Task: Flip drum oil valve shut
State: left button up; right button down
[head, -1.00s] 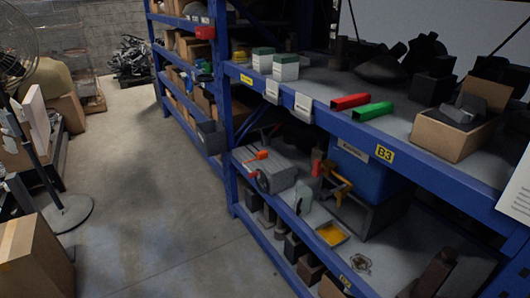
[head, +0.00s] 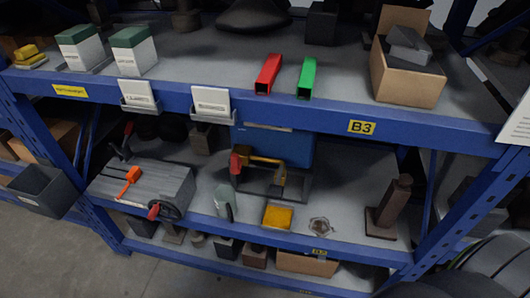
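A blue drum (head: 299,147) stands on the middle shelf, its upper part hidden by the shelf edge above. A brass-coloured valve (head: 264,160) sticks out at its front, with a red part (head: 235,163) at its left end. Whether the valve is open or shut is too small to tell. A grey stand (head: 294,188) is under the drum. A small tray with yellow contents (head: 278,217) lies on the shelf in front and below the valve. Neither of my grippers is in view.
The upper shelf's blue beam (head: 300,118) overhangs the drum. A grey toolbox-like block (head: 150,186) with an orange-handled tool (head: 127,182) is left of it. A spray bottle (head: 224,202) stands near the valve. A brown post (head: 392,205) is to the right.

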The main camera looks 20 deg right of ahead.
aim_at(236, 168)
jog(key=i+j+z, duration=0.2)
jog(key=j+z, duration=0.15)
jog(key=i+j+z, duration=0.15)
jog(key=j+z, duration=0.15)
jog(key=j, duration=0.2)
jog(key=i+j+z, duration=0.1)
jog(key=j+z, duration=0.25)
jog(key=j, duration=0.15)
jog(key=j+z, duration=0.3)
jog(key=j, duration=0.2)
